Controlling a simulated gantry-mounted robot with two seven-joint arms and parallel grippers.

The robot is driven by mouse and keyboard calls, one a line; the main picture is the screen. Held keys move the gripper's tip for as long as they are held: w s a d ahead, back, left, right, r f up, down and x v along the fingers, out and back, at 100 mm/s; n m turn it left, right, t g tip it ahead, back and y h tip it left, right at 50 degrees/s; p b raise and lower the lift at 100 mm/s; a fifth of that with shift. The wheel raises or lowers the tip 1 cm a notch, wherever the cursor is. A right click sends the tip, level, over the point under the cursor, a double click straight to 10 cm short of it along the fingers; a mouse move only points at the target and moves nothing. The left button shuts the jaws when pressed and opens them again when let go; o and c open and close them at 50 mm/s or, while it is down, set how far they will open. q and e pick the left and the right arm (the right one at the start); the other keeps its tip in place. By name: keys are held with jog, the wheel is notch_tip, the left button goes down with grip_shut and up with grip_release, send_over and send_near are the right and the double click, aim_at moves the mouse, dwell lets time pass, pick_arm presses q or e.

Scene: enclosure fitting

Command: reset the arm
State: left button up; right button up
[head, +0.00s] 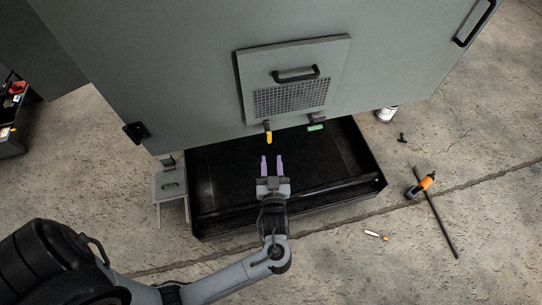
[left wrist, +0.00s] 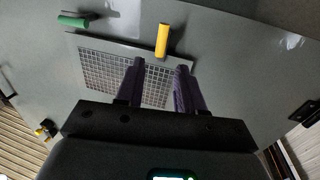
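My left gripper (head: 271,164) is open, with its two purple fingers apart and nothing between them. It points up the picture over the black tray, a little below the yellow-ended handle (head: 268,136) in the head view. In the left wrist view the fingers (left wrist: 160,68) show against the grey enclosure's vented panel (left wrist: 95,66). The yellow handle (left wrist: 162,40) lies just beyond the fingertips there, apart from them. My right gripper is in neither view.
The grey enclosure (head: 180,80) fills the top, with a vented hatch (head: 330,60) and a green handle (head: 316,127). The black tray (head: 340,190) lies beneath. An orange-and-black tool (head: 421,186), a dark rod (head: 441,226) and a screwdriver (head: 375,235) lie on the concrete at right.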

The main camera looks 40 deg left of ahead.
pick_arm(q)
jog(key=shift+s+d, duration=0.1)
jog(key=shift+s, duration=0.05)
dwell(0.3)
jog(key=s+a+r+m+h+p, duration=0.2)
jog(key=s+a+r+h+p, duration=0.3)
jog(key=p, duration=0.3)
jog(key=s+d+r+m+g+h+p, duration=0.2)
jog(key=s+d+r+m+g+h, duration=0.2)
jog(key=s, duration=0.9)
jog(key=d+m+g+h, duration=0.3)
jog(key=d+m+g, duration=0.1)
jog(key=d+g, duration=0.1)
jog(key=shift+p, duration=0.4)
